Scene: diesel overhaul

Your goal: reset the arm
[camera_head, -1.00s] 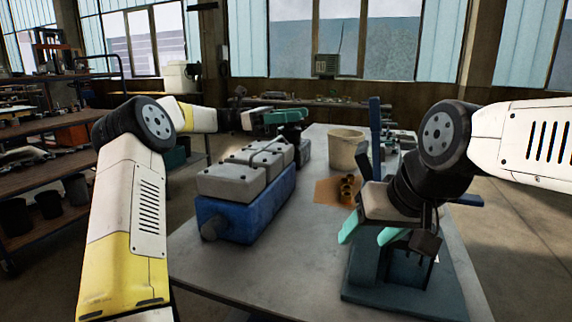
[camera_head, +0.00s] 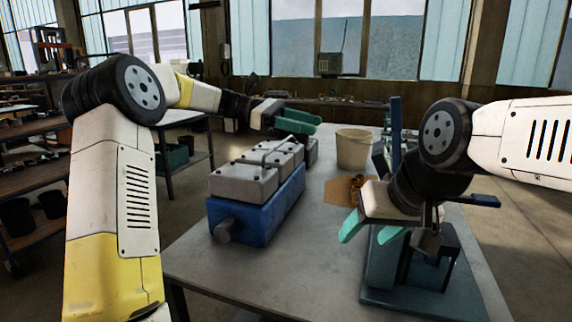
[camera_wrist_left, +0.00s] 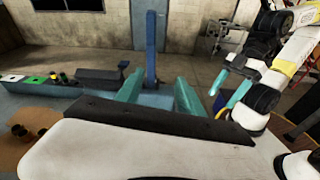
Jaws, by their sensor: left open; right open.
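My left gripper (camera_head: 314,124) is open and empty in the head view, held in the air above the far end of the engine block. Its teal fingers also show apart in the left wrist view (camera_wrist_left: 158,92), with a blue upright post (camera_wrist_left: 151,45) beyond the gap. My right gripper (camera_head: 366,236) is open, pointing down, with its teal fingers spread and nothing visible between them. It hangs in front of the dark teal press stand (camera_head: 425,302) and hides part of it; I cannot tell whether they touch.
A blue engine block (camera_head: 262,212) with grey covers (camera_head: 243,182) stands on the grey bench (camera_head: 300,265). A beige bucket (camera_head: 353,150) and brass parts on an orange mat (camera_head: 336,193) lie beyond. The bench front middle is clear. Shelving (camera_head: 35,178) stands at left.

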